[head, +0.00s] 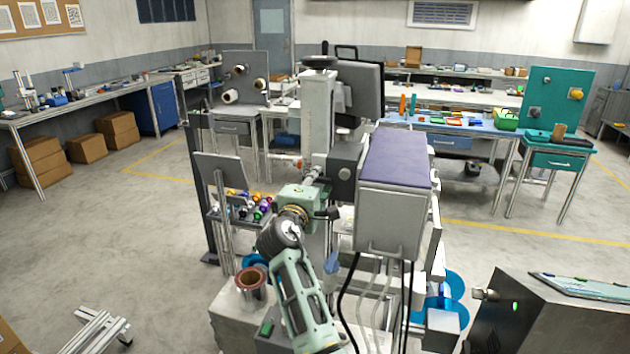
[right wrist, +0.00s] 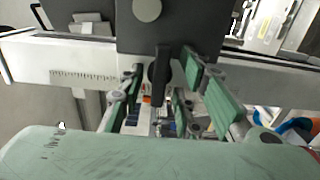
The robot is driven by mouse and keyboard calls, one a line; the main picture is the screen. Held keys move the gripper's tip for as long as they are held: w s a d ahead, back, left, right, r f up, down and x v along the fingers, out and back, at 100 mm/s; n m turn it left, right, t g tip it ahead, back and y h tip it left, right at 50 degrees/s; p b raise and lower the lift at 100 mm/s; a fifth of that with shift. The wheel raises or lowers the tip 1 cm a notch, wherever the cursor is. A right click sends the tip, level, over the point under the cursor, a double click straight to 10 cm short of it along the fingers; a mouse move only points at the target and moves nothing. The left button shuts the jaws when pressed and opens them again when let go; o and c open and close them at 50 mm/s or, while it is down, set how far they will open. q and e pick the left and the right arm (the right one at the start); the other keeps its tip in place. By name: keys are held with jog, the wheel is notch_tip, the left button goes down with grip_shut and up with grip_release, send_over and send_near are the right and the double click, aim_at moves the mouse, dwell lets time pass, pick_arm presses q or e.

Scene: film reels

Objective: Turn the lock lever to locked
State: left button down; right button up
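The lock lever (right wrist: 160,77) is a short black lever in the right wrist view. It hangs nearly straight down from a dark block (right wrist: 150,35) with a round grey knob on it. My right gripper (right wrist: 163,98) is open, its green-padded fingers on either side of the lever. Gaps show between the lever and both fingers, and nothing is gripped. In the head view my right gripper (head: 314,194) is at the machine, just below and left of the dark block (head: 350,160). I cannot make out the lever clearly there. My left gripper is not in view.
A pale beam with a ruler scale (right wrist: 85,77) runs behind the fingers. A purple-topped box (head: 393,205) with hanging cables stands right of my arm. A small rack of coloured spools (head: 240,208) stands to the left. Open floor lies farther left.

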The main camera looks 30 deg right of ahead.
jog(key=shift+f, duration=0.1)
grip_shut()
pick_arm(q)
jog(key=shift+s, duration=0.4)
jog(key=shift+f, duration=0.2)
pick_arm(e)
jog(key=shift+f, duration=0.15)
jog(key=shift+f+m+b, duration=0.15)
jog(key=shift+m+b, duration=0.25)
jog(key=shift+b, duration=0.4)
pick_arm(q)
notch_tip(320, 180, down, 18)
jog(key=b, duration=1.7)
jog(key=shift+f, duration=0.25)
pick_arm(e)
jog(key=shift+a+m, duration=0.1)
jog(key=shift+m, duration=8.4)
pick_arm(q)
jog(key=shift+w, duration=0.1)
pick_arm(e)
jog(key=shift+r, duration=0.25)
